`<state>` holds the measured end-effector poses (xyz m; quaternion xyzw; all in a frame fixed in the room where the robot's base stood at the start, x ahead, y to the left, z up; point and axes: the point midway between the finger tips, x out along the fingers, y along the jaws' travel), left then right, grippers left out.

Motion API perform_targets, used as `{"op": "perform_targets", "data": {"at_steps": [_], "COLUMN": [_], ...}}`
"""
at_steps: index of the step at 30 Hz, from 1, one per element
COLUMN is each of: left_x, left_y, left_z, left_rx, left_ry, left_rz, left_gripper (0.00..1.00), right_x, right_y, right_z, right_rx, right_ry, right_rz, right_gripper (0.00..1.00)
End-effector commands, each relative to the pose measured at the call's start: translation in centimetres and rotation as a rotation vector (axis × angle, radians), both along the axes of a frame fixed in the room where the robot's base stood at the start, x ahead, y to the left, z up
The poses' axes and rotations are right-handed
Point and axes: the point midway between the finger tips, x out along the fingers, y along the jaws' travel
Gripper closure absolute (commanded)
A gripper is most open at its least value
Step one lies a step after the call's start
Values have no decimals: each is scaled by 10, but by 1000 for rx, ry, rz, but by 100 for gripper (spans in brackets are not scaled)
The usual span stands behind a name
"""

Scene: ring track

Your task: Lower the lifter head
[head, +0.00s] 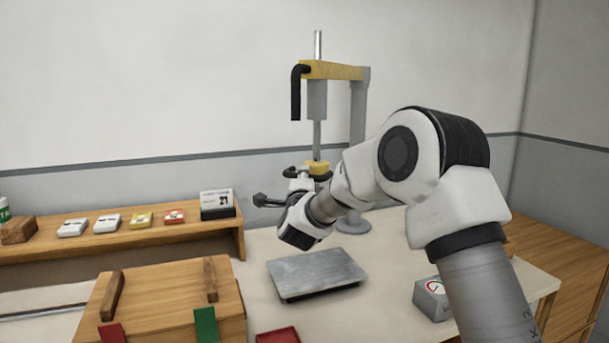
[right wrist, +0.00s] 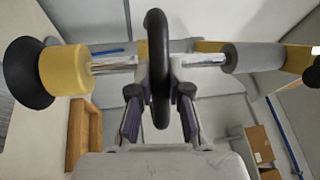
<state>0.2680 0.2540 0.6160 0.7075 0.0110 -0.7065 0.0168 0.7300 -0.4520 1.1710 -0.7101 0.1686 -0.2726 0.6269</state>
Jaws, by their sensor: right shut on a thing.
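The lifter stands at the back of the table, with a grey post (head: 357,105), a yellow top arm (head: 335,70) and an upright chrome rod (head: 317,140). Its head, a yellow collar (head: 316,167) above a black disc, is low on the rod; it also shows at the left of the right wrist view (right wrist: 66,70). My right gripper (head: 300,173) is at the rod near the head. In the right wrist view its fingers (right wrist: 159,88) are shut on a black ring-shaped handle (right wrist: 158,55), seen edge-on at the rod. My left gripper is out of view.
A grey metal plate (head: 315,273) lies on the table below my right gripper. A wooden box (head: 165,290) stands at front left, and a shelf (head: 150,237) with small boxes is behind it. A grey gauge box (head: 430,300) is at right.

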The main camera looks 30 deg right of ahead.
Motion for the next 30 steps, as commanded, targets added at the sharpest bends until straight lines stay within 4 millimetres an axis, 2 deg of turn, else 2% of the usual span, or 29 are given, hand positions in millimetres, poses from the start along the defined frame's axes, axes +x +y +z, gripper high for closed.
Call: {"op": "perform_targets", "data": {"at_steps": [1, 6, 12, 18, 29, 30], "left_x": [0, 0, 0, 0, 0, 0], "left_y": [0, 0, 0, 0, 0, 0], "left_z": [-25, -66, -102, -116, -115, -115], "left_rx": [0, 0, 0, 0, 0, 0], "left_ry": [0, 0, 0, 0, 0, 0], "left_rz": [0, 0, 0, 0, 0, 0], "left_gripper": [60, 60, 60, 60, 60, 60], "right_x": [0, 0, 0, 0, 0, 0], "right_y": [0, 0, 0, 0, 0, 0], "right_z": [-31, -80, -126, -144, -143, -143], "right_rx": [4, 4, 5, 5, 3, 3], "right_ry": [9, 8, 10, 9, 6, 6], "right_rz": [0, 0, 0, 0, 0, 0], "right_gripper": [100, 100, 100, 100, 100, 76]}}
